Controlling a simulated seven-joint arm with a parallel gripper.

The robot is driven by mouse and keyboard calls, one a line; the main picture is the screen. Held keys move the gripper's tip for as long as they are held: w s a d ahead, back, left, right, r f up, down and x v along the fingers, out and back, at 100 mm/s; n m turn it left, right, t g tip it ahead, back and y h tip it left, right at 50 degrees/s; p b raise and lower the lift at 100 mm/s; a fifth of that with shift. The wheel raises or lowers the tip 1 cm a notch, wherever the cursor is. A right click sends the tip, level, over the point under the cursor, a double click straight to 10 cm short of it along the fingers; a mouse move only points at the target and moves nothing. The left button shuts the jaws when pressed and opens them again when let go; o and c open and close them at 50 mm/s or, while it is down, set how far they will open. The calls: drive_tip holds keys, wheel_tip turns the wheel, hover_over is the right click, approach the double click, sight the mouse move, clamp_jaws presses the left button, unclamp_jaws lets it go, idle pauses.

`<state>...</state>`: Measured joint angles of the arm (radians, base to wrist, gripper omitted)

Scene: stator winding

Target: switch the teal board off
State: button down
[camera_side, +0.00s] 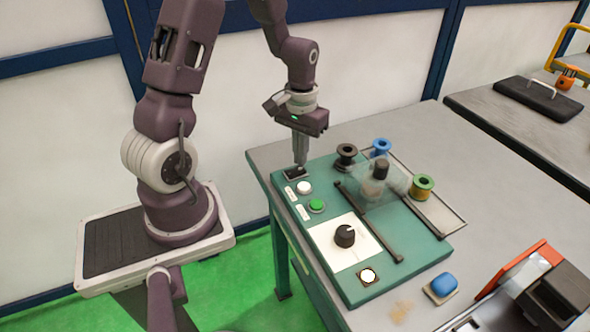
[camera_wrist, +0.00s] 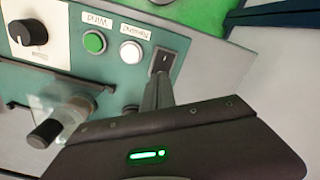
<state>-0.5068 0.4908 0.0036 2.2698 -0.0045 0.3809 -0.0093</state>
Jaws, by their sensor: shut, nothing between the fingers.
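The teal board (camera_side: 358,286) lies on the grey table, with controls along its left side. A black rocker switch (camera_side: 297,172) sits at its far left corner; it also shows in the wrist view (camera_wrist: 164,60). My gripper (camera_side: 300,162) is shut and empty, pointing down with its fingertips at the switch. In the wrist view the fingers (camera_wrist: 158,78) reach the switch's near edge; I cannot tell whether they touch it. Part of the switch is hidden by the fingers, and its position is unclear. A round lamp (camera_side: 368,276) at the board's near end looks pale and lit.
Beside the switch are a white button (camera_side: 304,188) and a green button (camera_side: 316,206). A black knob (camera_side: 345,236) stands on a white panel. A clear-covered winder (camera_side: 376,180) and several spools stand at the back right.

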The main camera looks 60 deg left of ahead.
sight(300, 168)
drive_tip(key=shift+f, duration=0.9)
idle(0.6)
drive_tip(key=shift+r, duration=3.5)
drive_tip(key=s+d+r+m+t, duration=0.2)
drive_tip(key=s+d+r, duration=0.1)
drive_tip(key=d+r, duration=0.5)
drive_tip(key=s+d+r+m+t, duration=0.3)
drive_tip(key=s+d+r, duration=0.4)
drive_tip(key=s, duration=0.3)
drive_tip(key=shift+s+r+m+t, duration=0.25)
drive_tip(key=shift+s+m+t, duration=0.1)
drive_tip(key=shift+m, duration=0.15)
